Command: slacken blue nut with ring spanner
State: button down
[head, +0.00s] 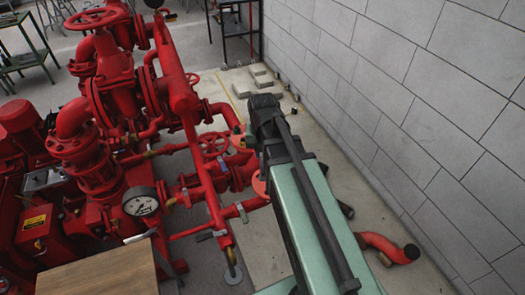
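I see no blue nut and no ring spanner in the head view. The red pumpset (112,85), with its pipes, flanges and valve handwheels, fills the left and middle. My green and black arm reaches from the bottom edge up to the middle, beside the right side of the pumpset. My gripper does not show; the arm hides part of the pipework and floor behind it. Whether my gripper holds anything cannot be seen.
A grey block wall (420,110) stands close on the right. A loose red pipe elbow (385,245) lies on the floor beside it. Grey blocks (258,82) lie on the floor at the back. A wooden top (105,272) is at the lower left. A pressure gauge (140,201) faces me.

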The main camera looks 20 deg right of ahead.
jog(key=shift+f, duration=0.1)
jog(key=shift+w+a+f+m+b, duration=0.1)
jog(key=shift+a+f+m+b, duration=0.1)
jog(key=shift+f+b, duration=0.4)
jog(key=shift+w+a+f+m+b, duration=0.1)
jog(key=shift+a+f+b, duration=0.1)
jog(key=shift+f+b, duration=0.4)
jog(key=shift+f+b, duration=1.3)
jog(key=shift+b, duration=0.05)
jog(key=shift+w+a+m, duration=0.15)
jog(key=shift+a+m, duration=0.15)
jog(key=shift+a, duration=0.05)
jog(key=shift+r, duration=0.1)
notch_tip(320, 180, up, 5)
jog(key=p, duration=0.5)
dwell(0.3)
